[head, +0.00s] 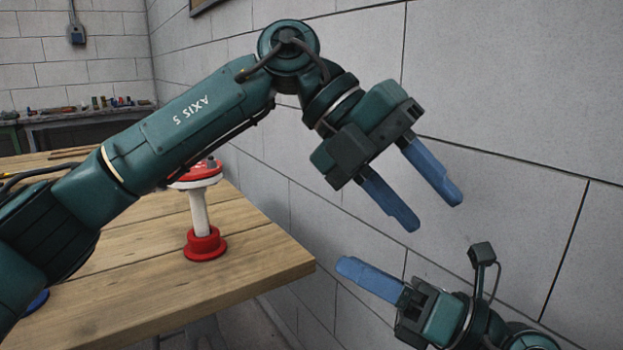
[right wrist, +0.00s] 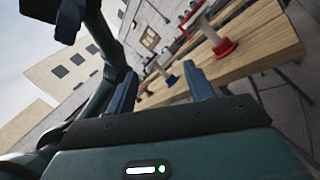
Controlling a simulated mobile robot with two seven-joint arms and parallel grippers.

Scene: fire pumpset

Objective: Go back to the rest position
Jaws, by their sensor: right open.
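My left gripper (head: 435,210) is open and empty, held in the air beside the grey wall, its two blue fingers apart and pointing down to the right. My right gripper (head: 345,265) is lower in the head view, to the right of the table corner, with one blue finger showing. In the right wrist view both fingers of the right gripper (right wrist: 160,72) stand apart, with nothing held between them. Neither gripper touches the table.
A wooden table (head: 150,290) carries a white post on a red base (head: 205,245), with a red top behind my left arm. A blue-based piece (right wrist: 168,76) also stands on it. The block wall (head: 500,100) is close on the right. A workbench (head: 85,115) stands at the back.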

